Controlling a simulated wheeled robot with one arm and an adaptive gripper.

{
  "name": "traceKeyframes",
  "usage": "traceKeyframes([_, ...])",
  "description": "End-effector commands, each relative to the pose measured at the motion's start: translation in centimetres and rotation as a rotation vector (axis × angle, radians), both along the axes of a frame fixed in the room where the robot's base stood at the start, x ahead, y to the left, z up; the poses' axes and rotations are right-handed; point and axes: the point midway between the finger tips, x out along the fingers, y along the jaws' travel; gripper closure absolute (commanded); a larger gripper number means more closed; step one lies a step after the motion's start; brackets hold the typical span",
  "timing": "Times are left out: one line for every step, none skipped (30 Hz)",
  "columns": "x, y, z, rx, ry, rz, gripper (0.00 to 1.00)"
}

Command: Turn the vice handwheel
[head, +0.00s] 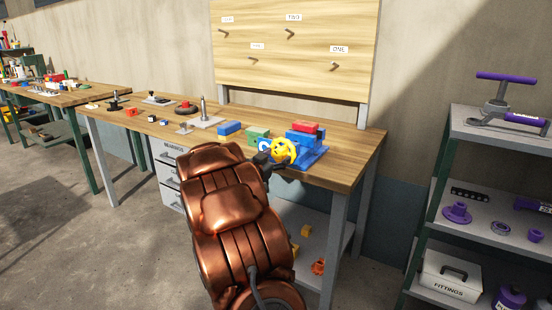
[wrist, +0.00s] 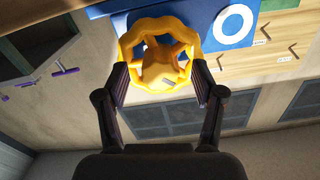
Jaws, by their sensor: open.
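The yellow handwheel (head: 285,151) is on the front of the blue vice (head: 313,158), near the right end of the workbench. In the wrist view the wheel (wrist: 126,45) is a scalloped ring with spokes and a central hub, in front of the vice's blue body (wrist: 225,12). My gripper (wrist: 160,76) is open, with one dark finger at each side of the wheel's rim. I cannot tell whether the fingertips touch the rim. In the head view my gripper (head: 267,160) is at the wheel, partly hidden behind my copper-coloured arm.
A pegboard (head: 295,65) rises behind. A shelf unit (head: 490,129) with purple items stands at right, with floor between.

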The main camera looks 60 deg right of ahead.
Motion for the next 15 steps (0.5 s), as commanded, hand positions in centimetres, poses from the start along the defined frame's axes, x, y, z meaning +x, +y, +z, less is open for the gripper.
traceKeyframes([-0.03,-0.16,-0.02,0.0,0.001,-0.001,0.32])
traceKeyframes([-0.03,-0.21,-0.03,0.0,0.001,-0.001,0.32])
traceKeyframes([-0.04,-0.24,-0.03,0.0,0.001,-0.001,0.32])
traceKeyframes([-0.03,-0.25,-0.04,0.0,0.001,-0.001,0.32])
traceKeyframes([-0.03,-0.25,-0.03,0.0,0.001,0.0,0.32])
traceKeyframes([-0.03,-0.25,-0.03,0.0,0.001,0.0,0.32])
traceKeyframes([-0.02,-0.24,-0.04,0.0,0.001,0.0,0.32])
traceKeyframes([-0.03,-0.24,-0.03,0.0,0.001,0.0,0.32])
traceKeyframes([-0.03,-0.23,-0.03,0.0,0.001,0.0,0.32])
traceKeyframes([-0.03,-0.23,-0.02,0.0,0.001,0.0,0.34])
traceKeyframes([-0.03,-0.23,-0.03,0.0,0.001,0.0,0.37])
traceKeyframes([-0.03,-0.22,-0.03,0.0,0.001,0.0,0.41])
traceKeyframes([-0.03,-0.22,-0.03,0.0,0.001,0.0,0.45])
traceKeyframes([-0.02,-0.22,-0.02,0.0,0.001,0.0,0.48])
traceKeyframes([-0.03,-0.22,-0.03,0.0,0.001,0.0,0.52])
